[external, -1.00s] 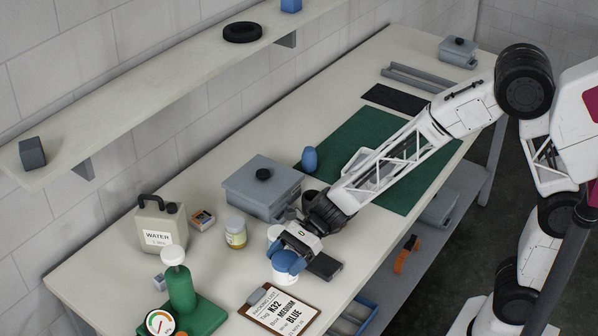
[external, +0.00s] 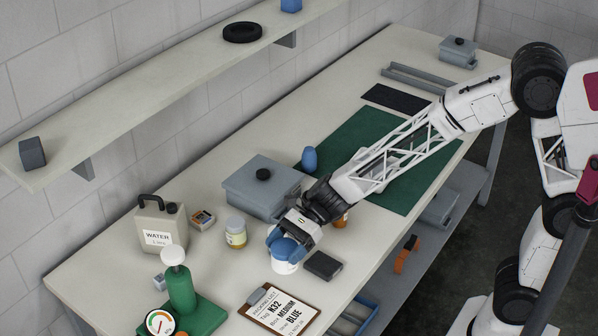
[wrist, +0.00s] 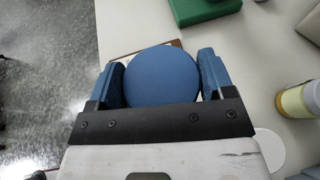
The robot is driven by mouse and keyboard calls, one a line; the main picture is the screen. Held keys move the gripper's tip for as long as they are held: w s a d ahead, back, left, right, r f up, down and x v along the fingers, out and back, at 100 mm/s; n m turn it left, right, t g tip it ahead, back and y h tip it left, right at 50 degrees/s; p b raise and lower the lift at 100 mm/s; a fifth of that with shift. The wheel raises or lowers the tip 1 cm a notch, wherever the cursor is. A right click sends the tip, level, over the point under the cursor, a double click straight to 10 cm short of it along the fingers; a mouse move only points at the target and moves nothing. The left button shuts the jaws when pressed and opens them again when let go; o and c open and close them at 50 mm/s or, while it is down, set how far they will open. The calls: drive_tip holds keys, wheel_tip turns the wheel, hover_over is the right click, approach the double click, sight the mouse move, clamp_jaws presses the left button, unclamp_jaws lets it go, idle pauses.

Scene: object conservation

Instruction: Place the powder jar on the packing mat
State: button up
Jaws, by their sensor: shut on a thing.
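My gripper (external: 288,248) is at the near part of the bench, its blue fingers closed around a white jar (external: 285,268) with a blue lid, which I take to be the powder jar. In the wrist view the round blue lid (wrist: 161,78) sits between the two fingers. The jar looks upright; I cannot tell whether its base touches the bench. A large green mat (external: 345,135), probably the packing mat, lies flat farther along the bench, partly hidden under my arm.
A grey lidded box (external: 250,190), a yellow-banded jar (external: 236,233) and an amber bottle (external: 341,220) stand close to my gripper. A dark block (external: 323,265) and a clipboard (external: 280,309) lie on the near side. A blue rounded object (external: 309,158) stands beside the green mat.

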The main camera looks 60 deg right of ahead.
sight(284, 245)
drive_tip(key=r, duration=0.6)
drive_tip(key=shift+w+d+r, duration=0.2)
drive_tip(key=shift+w+d, duration=0.05)
drive_tip(key=shift+d, duration=0.05)
drive_tip(key=w+d+m+t+h, duration=0.1)
drive_tip(key=w+d+m+t, duration=0.1)
drive_tip(key=w+d, duration=0.65)
drive_tip(key=w+d+m+t+h, duration=0.15)
drive_tip(key=w+d, duration=0.25)
drive_tip(key=d, duration=0.9)
drive_tip(key=w+d+m+t, duration=0.2)
drive_tip(key=w+d+t, duration=0.1)
drive_tip(key=w+d, duration=0.55)
drive_tip(key=s+d+m+t+h, duration=0.2)
drive_tip(key=d+m+t+h, duration=0.3)
drive_tip(key=d, duration=3.8)
drive_tip(key=shift+m+g, duration=0.45)
drive_tip(key=shift+g, duration=0.2)
drive_tip(key=shift+w+a+f, duration=0.1)
drive_tip(key=shift+f, duration=1.2)
drive_tip(key=shift+w+a+f, duration=0.1)
drive_tip(key=shift+f, duration=1.15)
drive_tip(key=shift+f, duration=0.15)
wheel_tip(284, 245, down, 6)
